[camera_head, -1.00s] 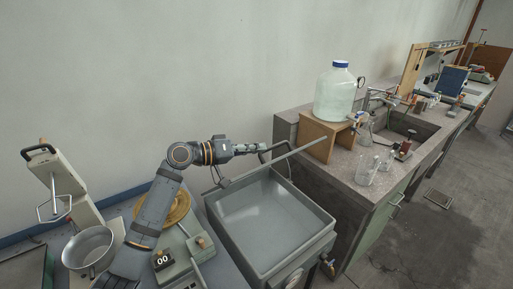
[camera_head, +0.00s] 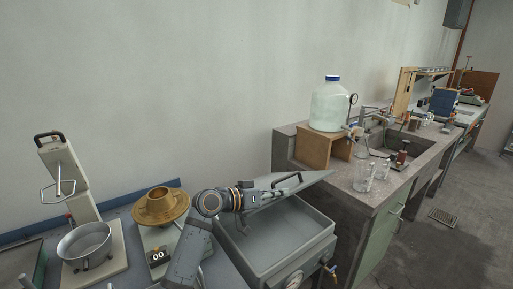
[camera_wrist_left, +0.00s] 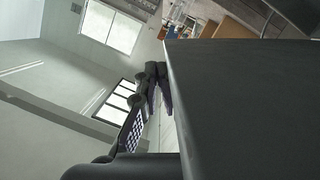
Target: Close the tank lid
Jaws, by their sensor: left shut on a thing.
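The grey metal tank (camera_head: 268,258) stands open in the lower middle of the head view, with part of its inside showing. Its flat grey lid (camera_head: 307,181) is tilted above the tank's back part, with a dark handle (camera_head: 285,180) on its upper face. My left gripper (camera_head: 270,190) reaches in from the left and is shut on the lid; the exact grip spot is hard to make out. In the left wrist view, the lid (camera_wrist_left: 245,110) fills the right side as a dark plate, with my gripper's fingers (camera_wrist_left: 158,88) at its edge. My right gripper is not in view.
Left of the tank are a brass-coloured bowl-shaped part (camera_head: 160,206) on an instrument and a metal pot (camera_head: 85,241). Right of it, a concrete bench (camera_head: 345,192) carries a large bottle (camera_head: 329,106) on a wooden stand (camera_head: 318,148) and glass flasks (camera_head: 363,176).

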